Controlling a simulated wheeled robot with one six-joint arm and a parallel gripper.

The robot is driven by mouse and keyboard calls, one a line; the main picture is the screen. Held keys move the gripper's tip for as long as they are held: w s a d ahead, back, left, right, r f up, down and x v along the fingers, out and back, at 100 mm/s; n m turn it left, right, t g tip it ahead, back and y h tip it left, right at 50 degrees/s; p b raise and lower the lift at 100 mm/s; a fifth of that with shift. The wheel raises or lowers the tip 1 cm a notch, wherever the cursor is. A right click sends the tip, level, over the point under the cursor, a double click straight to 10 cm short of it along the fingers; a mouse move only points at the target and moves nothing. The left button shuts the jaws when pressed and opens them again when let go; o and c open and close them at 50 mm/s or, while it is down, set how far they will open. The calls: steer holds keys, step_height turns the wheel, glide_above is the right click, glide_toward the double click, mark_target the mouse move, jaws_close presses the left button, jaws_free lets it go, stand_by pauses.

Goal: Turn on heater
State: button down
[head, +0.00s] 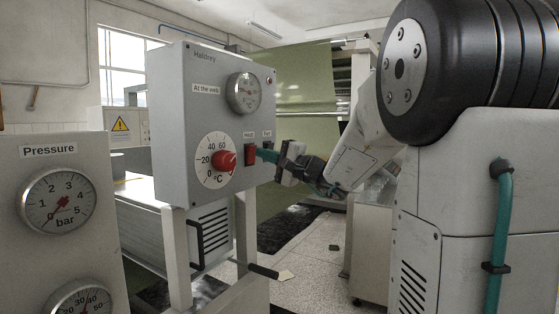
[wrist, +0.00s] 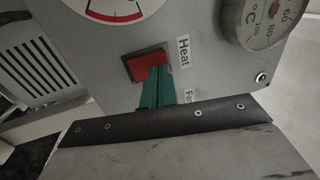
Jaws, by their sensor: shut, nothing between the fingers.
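The heater control is a red rocker switch (head: 250,156) labelled "Heat" on a grey control box (head: 175,110). It also shows in the wrist view as a red switch (wrist: 147,64) in a dark frame. My gripper (head: 261,153) has teal fingers, shut and empty. In the wrist view the fingertips (wrist: 157,71) overlap the switch's lower right part. I cannot tell whether they touch it. A "Fan" label shows beside the fingers, and the fan switch is mostly hidden behind them.
The box also carries a temperature dial with a red knob (head: 225,161) and a round gauge (head: 243,93). A pressure panel (head: 60,145) stands at the near left. A black-ended handle (head: 263,271) sticks out below the box. Speckled floor lies open beyond it.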

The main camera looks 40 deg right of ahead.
steer(key=shift+w+a+r, duration=0.1)
steer(key=shift+w+a, duration=0.05)
steer(key=shift+w, duration=0.3)
steer(key=shift+w+r, duration=0.1)
stand_by(0.4)
steer(key=shift+s+g, duration=0.3)
steer(key=shift+s, duration=0.1)
steer(key=r+v, duration=0.2)
steer(key=v, duration=1.1)
steer(key=shift+s+r, duration=0.2)
steer(key=shift+r, duration=0.3)
